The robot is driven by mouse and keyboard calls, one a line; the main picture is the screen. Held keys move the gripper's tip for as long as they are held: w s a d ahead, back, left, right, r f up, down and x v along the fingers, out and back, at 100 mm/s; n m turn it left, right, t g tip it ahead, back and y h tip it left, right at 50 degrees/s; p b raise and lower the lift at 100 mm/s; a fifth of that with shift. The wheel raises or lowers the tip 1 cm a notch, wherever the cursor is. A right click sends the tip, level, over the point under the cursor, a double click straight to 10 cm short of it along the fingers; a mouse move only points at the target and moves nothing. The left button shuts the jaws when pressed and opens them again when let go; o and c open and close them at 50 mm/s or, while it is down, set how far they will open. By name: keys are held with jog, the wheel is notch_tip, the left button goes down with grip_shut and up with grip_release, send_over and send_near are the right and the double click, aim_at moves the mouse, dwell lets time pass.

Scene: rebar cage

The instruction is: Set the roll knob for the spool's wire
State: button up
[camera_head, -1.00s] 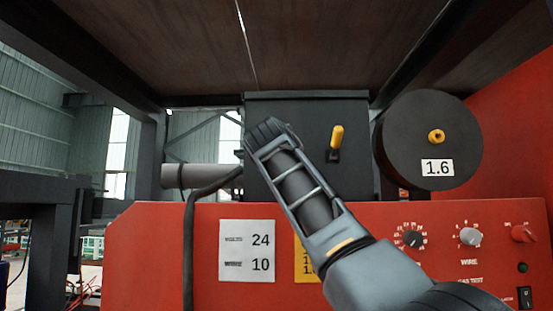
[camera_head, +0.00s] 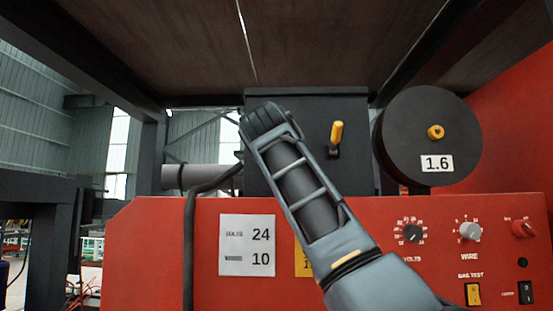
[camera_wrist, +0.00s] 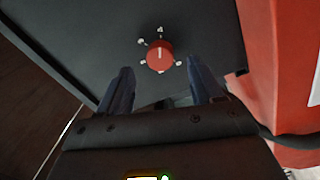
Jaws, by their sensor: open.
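A red round knob (camera_wrist: 160,57) with a pale pointer line sits on a dark box face in the wrist view. Small white marks surround it, too small to read surely. My gripper (camera_wrist: 160,70) is open, with one dark finger on each side of the knob in the picture and nothing between them. I cannot tell how far the fingertips are from the face. In the head view, a black wire spool (camera_head: 410,120) has a yellow hub and a white label (camera_head: 436,163) reading 1.6. My arm hides the knob there, and my fingers are not visible.
A red panel (camera_head: 370,215) carries a volts knob (camera_head: 412,233), a wire knob (camera_head: 470,231) and switches. A white card (camera_head: 247,245) reads 24 and 10. A yellow lever (camera_head: 337,132) stands on the dark box (camera_head: 305,98). A black hose (camera_head: 190,240) hangs left.

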jog(key=shift+s+f+b, duration=0.15)
jog(key=shift+s+b, duration=0.3)
jog(key=shift+s, duration=1.45)
